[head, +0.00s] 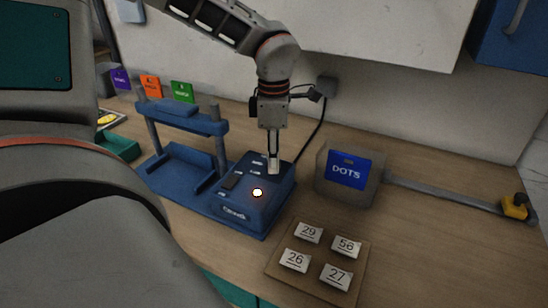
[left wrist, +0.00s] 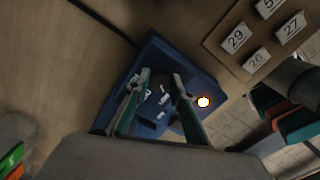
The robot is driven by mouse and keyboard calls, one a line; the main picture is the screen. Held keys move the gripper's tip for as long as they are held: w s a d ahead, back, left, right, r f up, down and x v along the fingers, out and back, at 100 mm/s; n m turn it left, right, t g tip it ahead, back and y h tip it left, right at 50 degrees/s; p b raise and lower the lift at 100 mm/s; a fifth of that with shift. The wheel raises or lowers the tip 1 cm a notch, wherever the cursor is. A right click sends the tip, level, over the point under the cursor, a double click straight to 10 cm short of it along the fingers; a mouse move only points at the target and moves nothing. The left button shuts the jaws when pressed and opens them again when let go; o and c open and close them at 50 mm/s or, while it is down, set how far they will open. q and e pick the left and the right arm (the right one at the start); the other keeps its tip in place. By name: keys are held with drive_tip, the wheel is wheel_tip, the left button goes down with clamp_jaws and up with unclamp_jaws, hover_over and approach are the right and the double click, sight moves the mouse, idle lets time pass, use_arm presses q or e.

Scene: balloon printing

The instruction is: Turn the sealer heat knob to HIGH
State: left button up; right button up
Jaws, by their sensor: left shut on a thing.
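The blue sealer (head: 276,207) stands on the wooden worktop, with a control box at its right end. A round light (head: 257,192) glows orange-white on the box top, and it also shows in the left wrist view (left wrist: 204,102). Small white labels sit around the heat knob area, too small to read. My left gripper (head: 273,165) points straight down onto the box top. In the left wrist view its two fingers (left wrist: 160,88) stand on either side of the knob, shut on it. The knob is mostly hidden, so its setting cannot be told. My right gripper is not in view.
A grey block with a blue DOTS panel (head: 346,171) stands right of the sealer. A wooden board (head: 318,262) with several numbered tags lies in front of it. Purple, orange and green cards (head: 182,91) stand behind. A black cable runs to the wall.

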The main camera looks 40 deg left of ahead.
use_arm(q)
drive_tip(key=shift+f+m+b, duration=0.15)
drive_tip(key=shift+m+b, duration=0.4)
drive_tip(key=shift+m, duration=0.35)
drive_tip(key=m+b, duration=0.1)
drive_tip(key=m, duration=0.1)
drive_tip(key=shift+m, duration=0.4)
drive_tip(key=shift+m+b, duration=0.35)
drive_tip(key=shift+m, duration=0.95)
drive_tip(key=m+b, duration=0.1)
drive_tip(key=m, duration=0.9)
drive_tip(key=shift+b, duration=0.35)
drive_tip(key=m, duration=0.5)
drive_tip(key=shift+r+m, duration=0.2)
drive_tip(key=shift+m, duration=0.2)
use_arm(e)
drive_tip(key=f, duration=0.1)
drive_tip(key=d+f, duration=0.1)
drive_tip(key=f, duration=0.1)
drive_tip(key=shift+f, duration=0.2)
use_arm(q)
drive_tip(key=shift+m, duration=0.3)
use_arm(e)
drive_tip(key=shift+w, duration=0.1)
